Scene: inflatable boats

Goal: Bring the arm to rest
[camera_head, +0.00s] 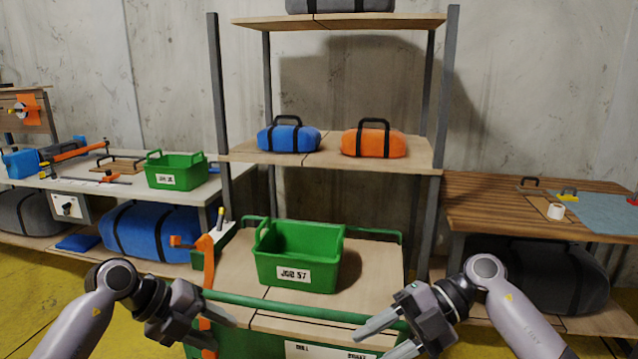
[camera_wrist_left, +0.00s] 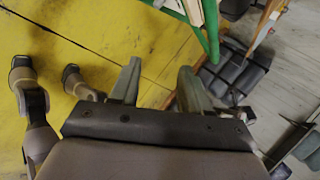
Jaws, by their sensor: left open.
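My left gripper (camera_head: 226,333) comes in from the lower left of the head view, its two fingers apart and empty. It is at the front left of the green cart, and I cannot tell whether it touches the cart. In the left wrist view, the same gripper (camera_wrist_left: 160,78) shows its fingers spread with nothing between them, over yellow floor. My right gripper (camera_head: 374,340) comes in from the lower right, its fingers also apart and empty, in front of the cart's right side.
A green cart (camera_head: 320,308) with a wooden top carries a green JOB 57 crate (camera_head: 296,276). An orange clamp (camera_head: 208,262) stands at its left corner. Shelves behind hold a blue bag (camera_head: 290,139) and an orange bag (camera_head: 374,144). A wooden bench (camera_head: 490,205) stands right.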

